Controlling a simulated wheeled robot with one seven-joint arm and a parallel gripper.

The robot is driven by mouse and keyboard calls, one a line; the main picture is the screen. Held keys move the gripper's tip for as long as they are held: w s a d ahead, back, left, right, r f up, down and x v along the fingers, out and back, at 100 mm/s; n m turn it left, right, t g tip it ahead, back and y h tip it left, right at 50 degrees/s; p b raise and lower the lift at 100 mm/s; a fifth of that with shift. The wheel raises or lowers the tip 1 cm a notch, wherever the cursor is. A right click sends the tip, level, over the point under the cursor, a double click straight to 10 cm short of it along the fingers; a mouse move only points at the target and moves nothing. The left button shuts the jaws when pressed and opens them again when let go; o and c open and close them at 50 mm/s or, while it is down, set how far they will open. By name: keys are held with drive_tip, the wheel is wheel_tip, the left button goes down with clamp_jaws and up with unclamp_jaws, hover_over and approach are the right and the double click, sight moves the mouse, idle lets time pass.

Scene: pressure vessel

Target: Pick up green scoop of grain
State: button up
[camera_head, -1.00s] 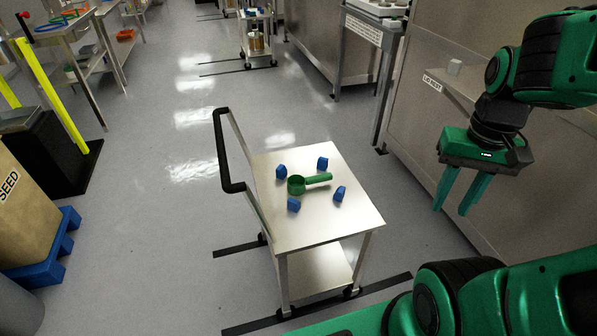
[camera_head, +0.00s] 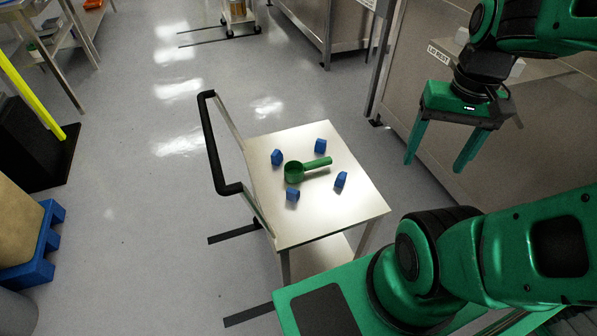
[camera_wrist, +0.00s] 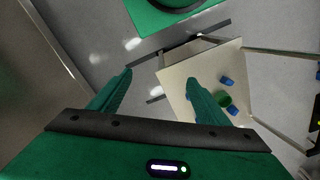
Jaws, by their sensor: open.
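The green scoop (camera_head: 303,170) lies on the top of a metal cart (camera_head: 318,218), with its handle toward the right. Its cup is at the left end, and I cannot make out its contents. Several blue blocks (camera_head: 341,180) stand around it. My gripper (camera_head: 436,165) is open and empty, to the right of the cart and above it, apart from the scoop. In the wrist view, my gripper's fingers (camera_wrist: 160,84) are spread. The scoop (camera_wrist: 224,100) shows there just past the right finger, partly hidden by it.
The cart has a black push handle (camera_head: 212,150) on its left side. A steel cabinet (camera_head: 440,130) stands behind my gripper. A blue pallet (camera_head: 38,250) and a black bin (camera_head: 32,145) are at the left. The floor left of the cart is clear.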

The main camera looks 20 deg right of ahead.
sight(296, 168)
drive_tip(key=w+a+f+m+y, duration=0.2)
drive_tip(key=w+f+m+y, duration=0.1)
drive_tip(key=w+f, duration=0.4)
drive_tip(key=w+a+f+m+t+y, duration=0.1)
drive_tip(key=w+a+f+m+y, duration=0.1)
drive_tip(key=w+f, duration=0.6)
drive_tip(key=w+a+f+m+y, duration=0.2)
drive_tip(key=w+f+m+y, duration=0.2)
drive_tip(key=f, duration=0.7)
drive_tip(key=shift+w+a+f+m+t+y, duration=0.2)
drive_tip(key=shift+w+m, duration=0.4)
drive_tip(key=shift+w, duration=0.25)
drive_tip(key=shift+w+a+f+m+t+y, duration=0.1)
drive_tip(key=shift+w+a+m, duration=0.05)
drive_tip(key=shift+w+m, duration=0.55)
drive_tip(key=w+m+t+y, duration=0.1)
drive_tip(key=w, duration=0.1)
drive_tip(key=w+a+m+t, duration=0.1)
drive_tip(key=w+m+t+y, duration=0.1)
drive_tip(key=w+m, duration=0.1)
drive_tip(key=shift+w+a+f+t+y, duration=0.15)
drive_tip(key=shift+w+a+t+y, duration=0.15)
drive_tip(key=shift+w+a, duration=0.1)
drive_tip(key=shift+w, duration=0.1)
drive_tip(key=x, duration=1)
drive_tip(key=shift+w+a+f, duration=0.15)
drive_tip(key=shift+w+f, duration=0.05)
drive_tip(key=shift+w, duration=0.15)
drive_tip(key=c, duration=1.2)
